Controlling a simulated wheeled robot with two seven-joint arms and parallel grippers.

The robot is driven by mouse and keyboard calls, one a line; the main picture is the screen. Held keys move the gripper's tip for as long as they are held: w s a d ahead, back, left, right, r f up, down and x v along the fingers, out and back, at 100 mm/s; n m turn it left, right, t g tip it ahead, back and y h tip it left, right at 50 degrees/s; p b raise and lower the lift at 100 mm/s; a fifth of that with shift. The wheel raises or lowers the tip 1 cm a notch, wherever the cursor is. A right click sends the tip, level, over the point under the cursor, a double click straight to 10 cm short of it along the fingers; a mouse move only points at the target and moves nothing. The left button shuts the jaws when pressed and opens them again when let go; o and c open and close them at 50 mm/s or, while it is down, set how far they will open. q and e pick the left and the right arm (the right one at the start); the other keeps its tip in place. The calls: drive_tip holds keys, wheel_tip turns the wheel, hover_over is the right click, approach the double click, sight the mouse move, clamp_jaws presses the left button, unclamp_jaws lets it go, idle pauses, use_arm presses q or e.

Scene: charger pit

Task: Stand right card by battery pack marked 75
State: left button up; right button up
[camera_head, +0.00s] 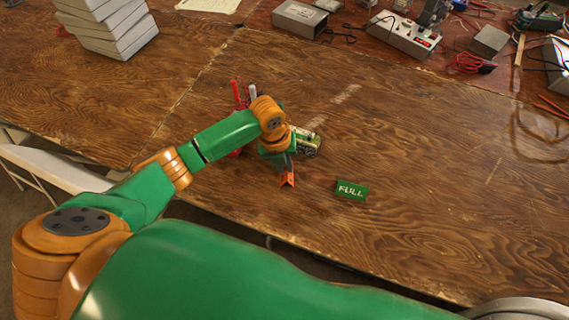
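A green card reading "FULL" (351,190) is on the wooden table, right of my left gripper. My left gripper (287,180) points down over the table, with a small orange-red piece at its tip. I cannot tell whether this piece is a card or part of the fingers, nor whether the gripper is open or shut. A green and pale block (308,141), perhaps a battery pack, is behind the gripper and partly hidden by it; no number is readable. A red upright item (237,92) and a white one (252,91) stand behind my arm. My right gripper is out of view.
White stacked boxes (108,25) stand at the back left, near a paper sheet (209,4). A grey metal box (299,18), a power strip (404,35) and red cable (473,63) lie along the back. The table (440,160) is clear right of the FULL card.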

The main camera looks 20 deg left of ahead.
use_arm(q)
drive_tip(key=o, duration=0.4)
drive_tip(key=r, duration=0.4)
drive_tip(key=a+r, duration=0.1)
drive_tip(key=r, duration=0.7)
drive_tip(key=shift+s+a+p, duration=0.3)
drive_tip(key=shift+a+p, duration=0.05)
drive_tip(key=shift+p, duration=0.05)
drive_tip(key=shift+f, duration=0.1)
